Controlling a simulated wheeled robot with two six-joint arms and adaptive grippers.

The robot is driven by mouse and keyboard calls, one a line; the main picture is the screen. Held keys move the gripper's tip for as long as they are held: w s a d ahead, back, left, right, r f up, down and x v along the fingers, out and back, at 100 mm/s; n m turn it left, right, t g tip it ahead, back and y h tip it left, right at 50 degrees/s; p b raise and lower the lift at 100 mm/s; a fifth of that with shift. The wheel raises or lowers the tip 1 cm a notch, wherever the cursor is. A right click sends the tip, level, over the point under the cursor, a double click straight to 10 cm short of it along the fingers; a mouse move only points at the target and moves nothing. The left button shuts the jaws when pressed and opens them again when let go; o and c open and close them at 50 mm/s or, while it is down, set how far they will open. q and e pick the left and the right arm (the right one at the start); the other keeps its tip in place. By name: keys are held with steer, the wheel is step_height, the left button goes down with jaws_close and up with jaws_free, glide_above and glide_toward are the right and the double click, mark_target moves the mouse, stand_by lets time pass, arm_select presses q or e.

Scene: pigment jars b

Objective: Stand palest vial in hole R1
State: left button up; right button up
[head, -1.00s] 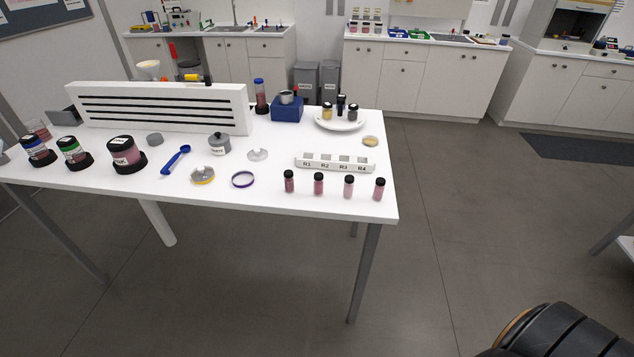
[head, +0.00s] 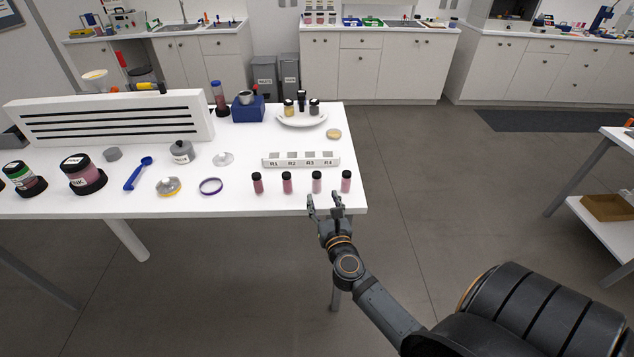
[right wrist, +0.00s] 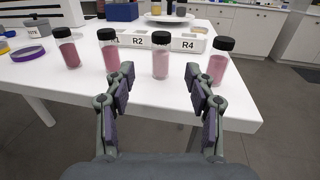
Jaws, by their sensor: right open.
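Several dark-capped pink vials stand upright in a row near the table's front edge. The palest looks like the third from the left (head: 316,182), also in the right wrist view (right wrist: 161,62). The others are the leftmost (head: 257,184), second (head: 287,183) and rightmost (head: 346,182). The white rack (head: 301,164) labelled R1 to R4 lies behind them, R1 at its left end; no vial stands in it. My left gripper is out of view.
A purple ring (head: 211,186), a yellow-rimmed disc (head: 168,187) and a blue spoon (head: 137,174) lie left of the vials. A white plate (head: 301,121) with small jars stands behind the rack. The vials beside the palest one stand close on both sides.

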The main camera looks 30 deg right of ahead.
mark_target(318, 180)
steer(key=x, duration=0.4)
steer(key=shift+w, duration=0.15)
steer(key=shift+w+d+r+p, duration=0.3)
steer(key=shift+w+p, duration=0.1)
steer(key=shift+w, duration=0.2)
steer(key=shift+w+d+r+p, duration=0.2)
steer(key=shift+w+d+p, duration=0.15)
steer(key=shift+w, duration=0.25)
steer(key=x, duration=0.2)
steer(key=shift+w+f, duration=0.3)
steer(key=shift+w, duration=0.05)
steer(key=shift+s+r, duration=0.1)
steer(key=shift+s, duration=0.05)
steer(key=shift+c, duration=1.2)
jaws_close()
